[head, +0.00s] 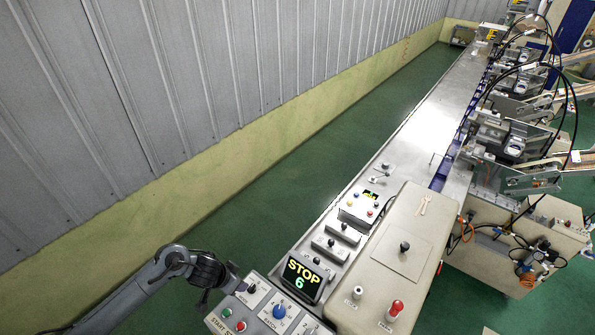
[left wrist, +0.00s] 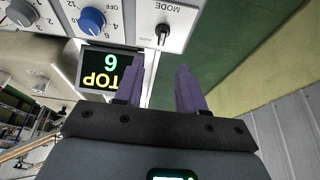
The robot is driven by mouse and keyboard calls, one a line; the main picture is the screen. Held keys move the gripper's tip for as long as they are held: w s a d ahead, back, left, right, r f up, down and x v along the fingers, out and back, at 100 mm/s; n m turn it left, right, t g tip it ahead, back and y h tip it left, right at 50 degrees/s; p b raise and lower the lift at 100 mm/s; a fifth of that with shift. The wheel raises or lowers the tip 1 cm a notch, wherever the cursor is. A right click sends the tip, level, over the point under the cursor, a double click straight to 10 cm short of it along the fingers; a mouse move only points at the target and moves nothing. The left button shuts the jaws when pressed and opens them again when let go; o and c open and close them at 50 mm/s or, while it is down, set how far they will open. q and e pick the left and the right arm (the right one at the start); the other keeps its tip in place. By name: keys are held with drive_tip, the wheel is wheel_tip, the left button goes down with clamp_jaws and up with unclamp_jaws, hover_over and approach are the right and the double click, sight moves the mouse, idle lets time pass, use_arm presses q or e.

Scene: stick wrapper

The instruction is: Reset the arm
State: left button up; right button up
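My left arm comes in from the lower left in the head view. Its gripper (head: 236,279) is just above the left corner of the grey control panel (head: 262,283). In the left wrist view the two purple fingers (left wrist: 159,85) stand apart with nothing between them, so the gripper is open. Beyond the fingertips is the MODE switch (left wrist: 162,34), with a blue knob (left wrist: 92,20) to its left. The knob also shows in the head view (head: 279,311). The display (head: 303,277) reads STOP and 6. My right gripper is in neither view.
The wrapping machine's long metal bed (head: 420,120) runs to the upper right. A beige housing (head: 395,265) with a red knob (head: 396,307) stands right of the panel. Green floor (head: 260,215) lies open between the machine and the corrugated wall (head: 230,70).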

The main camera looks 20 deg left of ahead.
use_arm(q)
drive_tip(key=s+d+r+m+t, duration=0.1)
drive_tip(key=s+d, duration=0.3)
drive_tip(key=d, duration=0.3)
drive_tip(key=s+d+t, duration=0.1)
drive_tip(key=s+d, duration=0.2)
drive_tip(key=d, duration=0.4)
drive_tip(key=s+r+n+g+y, duration=0.1)
drive_tip(key=s+r, duration=0.4)
drive_tip(key=s, duration=0.9)
drive_tip(key=shift+s+a+r+n+g, duration=0.25)
drive_tip(key=shift+a+r+n+g, duration=0.2)
drive_tip(key=shift+g, duration=0.35)
drive_tip(key=shift+f, duration=0.1)
